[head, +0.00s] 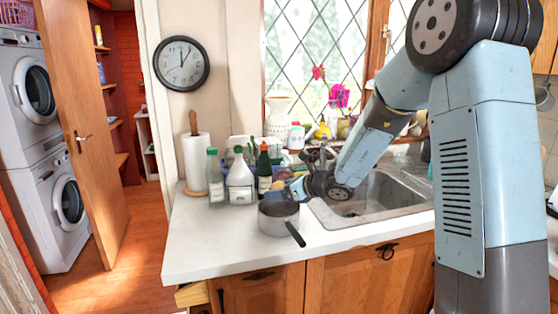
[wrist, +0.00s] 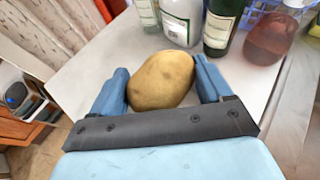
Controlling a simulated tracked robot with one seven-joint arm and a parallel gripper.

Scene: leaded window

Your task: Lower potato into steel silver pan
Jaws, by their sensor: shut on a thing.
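A yellow-brown potato (wrist: 160,82) sits between the two blue fingers of my gripper (wrist: 161,76) in the wrist view. My gripper is shut on it, one finger on each side. In the head view my gripper (head: 283,193) is at the back rim of the steel pan (head: 278,219), which stands upright on the white counter with its dark handle pointing to the front right. I cannot make out the potato in the head view. The pan does not show in the wrist view.
Several bottles, including a white spray bottle (head: 240,182), stand behind the pan, with a paper towel roll (head: 195,163) to their left. The sink (head: 375,197) is right of the pan. The counter (head: 205,245) is clear at the front left.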

